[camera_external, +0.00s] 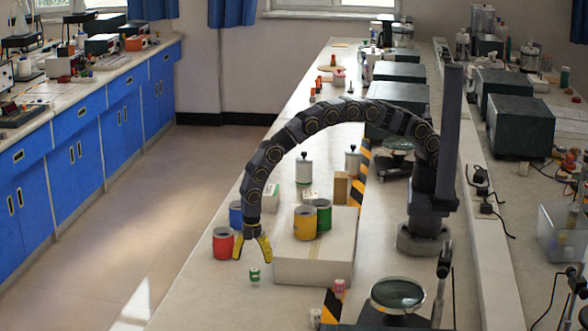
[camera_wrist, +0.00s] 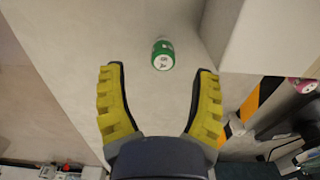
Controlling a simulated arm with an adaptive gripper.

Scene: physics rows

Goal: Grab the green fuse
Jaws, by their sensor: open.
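The green fuse (camera_external: 254,274) is a small green and white cylinder standing on the bench top. It also shows in the wrist view (camera_wrist: 163,54), just beyond the fingertips and roughly centred between them. My gripper (camera_external: 252,254) points down with its yellow fingers spread, above the fuse and apart from it. In the wrist view the gripper (camera_wrist: 159,72) is open, with only bare bench between its fingers.
A white box (camera_external: 315,262) stands close on the right, with a yellow can (camera_external: 305,224) and a green can (camera_external: 323,216) on it. A red can (camera_external: 223,244) is on the left, a blue can (camera_external: 236,215) behind. A pink fuse-like cylinder (camera_external: 339,287) is at front right.

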